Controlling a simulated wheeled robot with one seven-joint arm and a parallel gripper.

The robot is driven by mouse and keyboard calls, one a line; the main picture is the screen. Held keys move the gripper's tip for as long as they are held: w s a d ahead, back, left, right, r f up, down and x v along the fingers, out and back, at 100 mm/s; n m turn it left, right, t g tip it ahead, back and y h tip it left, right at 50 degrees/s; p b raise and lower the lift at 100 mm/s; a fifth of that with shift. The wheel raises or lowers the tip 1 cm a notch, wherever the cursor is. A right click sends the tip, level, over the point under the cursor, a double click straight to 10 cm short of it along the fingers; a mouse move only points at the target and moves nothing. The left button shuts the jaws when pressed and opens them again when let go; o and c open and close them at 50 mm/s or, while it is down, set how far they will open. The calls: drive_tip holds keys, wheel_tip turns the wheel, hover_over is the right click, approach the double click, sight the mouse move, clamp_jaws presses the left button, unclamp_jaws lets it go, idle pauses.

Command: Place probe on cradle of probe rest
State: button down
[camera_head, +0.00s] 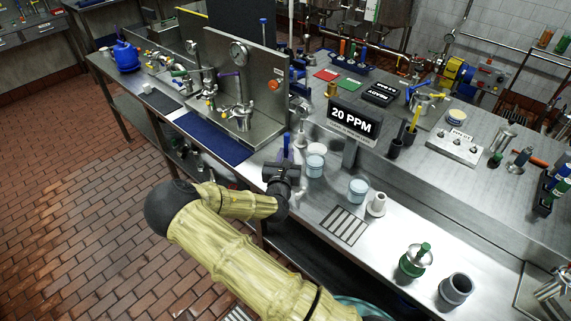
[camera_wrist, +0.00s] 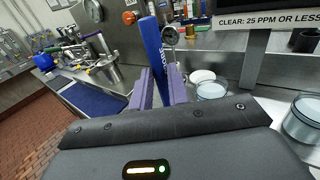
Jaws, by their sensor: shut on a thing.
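The blue probe (camera_wrist: 152,52) with white lettering stands nearly upright between the purple fingers of my gripper (camera_wrist: 160,88) in the wrist view. The fingers are shut on its lower part. In the head view the probe (camera_head: 287,141) shows as a short blue piece above my gripper (camera_head: 284,163), over the front edge of the bench. A grey post with a round top (camera_head: 301,118) stands just behind it; the round top (camera_wrist: 170,35) shows right of the probe in the wrist view. I cannot tell whether this is the probe rest. The probe's lower end is hidden.
A sign reading 20 PPM (camera_head: 352,120) stands behind and right. Pale jars (camera_head: 315,166) (camera_head: 357,190) and a white fitting (camera_head: 376,204) stand right of my gripper. A blue mat (camera_head: 212,137) lies left, before a steel panel with a gauge (camera_head: 238,52).

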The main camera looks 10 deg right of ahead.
wheel_tip(320, 180, down, 4)
drive_tip(key=shift+r+p, duration=0.1)
drive_tip(key=shift+p, duration=0.3)
drive_tip(key=shift+f+b, duration=0.3)
drive_tip(key=shift+b, duration=0.05)
drive_tip(key=shift+f+b, duration=0.3)
drive_tip(key=shift+b, duration=0.05)
drive_tip(key=c, duration=1.3)
unclamp_jaws()
drive_tip(key=shift+c, duration=0.2)
